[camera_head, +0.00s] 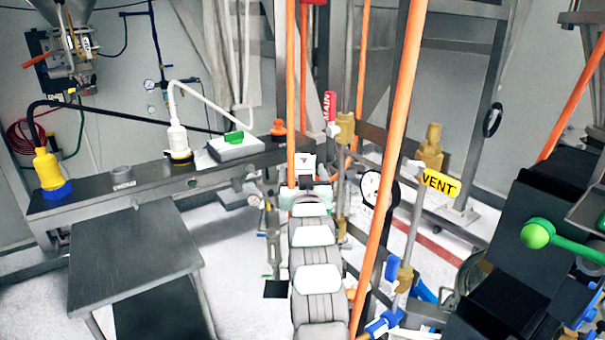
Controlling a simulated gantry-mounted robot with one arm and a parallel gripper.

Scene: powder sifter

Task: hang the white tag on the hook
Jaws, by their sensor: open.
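My grey arm with pale panels runs up the middle from the bottom edge. My gripper (304,164) is at its far end, small, white and dark, beside an orange upright pole. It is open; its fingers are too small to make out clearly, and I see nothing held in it. I cannot pick out the white tag with certainty; a small white piece (334,130) shows just below the red MAIN label, right of and beyond my gripper. I cannot make out a hook for certain either.
Orange poles (399,120) stand close to my arm. A yellow VENT tag (440,184), brass valves (430,146) and a gauge (371,187) are to the right. A green-knobbed machine (537,233) stands right.

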